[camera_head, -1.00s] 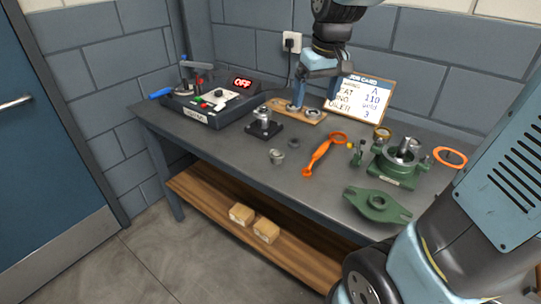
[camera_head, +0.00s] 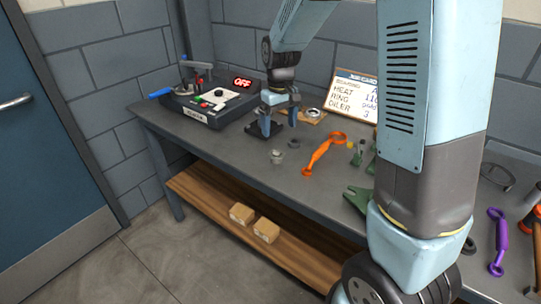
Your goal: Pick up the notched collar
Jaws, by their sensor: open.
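My gripper (camera_head: 278,123) points down with its fingers apart, over the black square base (camera_head: 254,130). It hides most of the metal piece that stands on that base, and nothing shows held. A small grey metal collar-like part (camera_head: 277,156) stands on the bench in front of the gripper, apart from it. A darker, flatter ring (camera_head: 294,143) lies just behind and right of that part. Notches are too small to make out, so I cannot tell which piece is the notched collar.
A control box (camera_head: 214,103) with a red OFF display stands left of the gripper. A wooden board (camera_head: 312,117) with a metal ring is behind right. An orange tool (camera_head: 322,154) and green casing part (camera_head: 357,197) lie right. My arm covers much of the bench's right side.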

